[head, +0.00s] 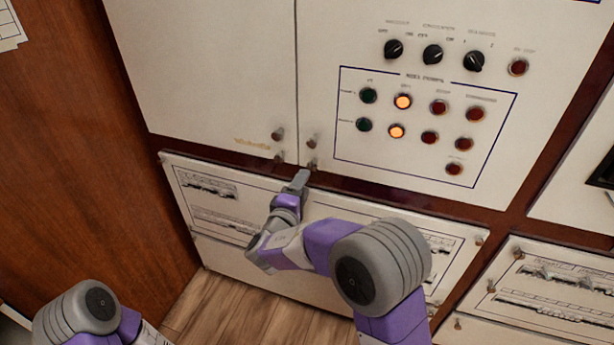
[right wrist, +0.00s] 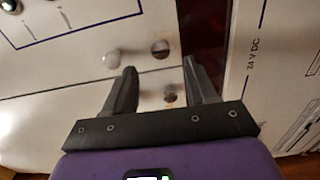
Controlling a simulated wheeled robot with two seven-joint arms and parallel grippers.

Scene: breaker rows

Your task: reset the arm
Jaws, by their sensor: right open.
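My right arm reaches in from the lower right in the head view. Its gripper (head: 300,180) is in front of the top edge of the lower breaker panel (head: 235,240), just below the cabinet door knobs. In the right wrist view the right gripper (right wrist: 162,80) is open, its two dark fingers apart with nothing held between them. Round metal knobs (right wrist: 161,48) show beyond and between the fingers. Of my left arm only a joint and a purple link show at the lower left, and its gripper is out of view.
A white cabinet door (head: 215,70) and a panel with black rotary knobs (head: 433,54) and lit orange lamps (head: 403,101) stand above. Breaker rows (head: 207,185) show in the lower panel. A second breaker panel (head: 550,285) is at the right. A wooden side (head: 80,150) stands left.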

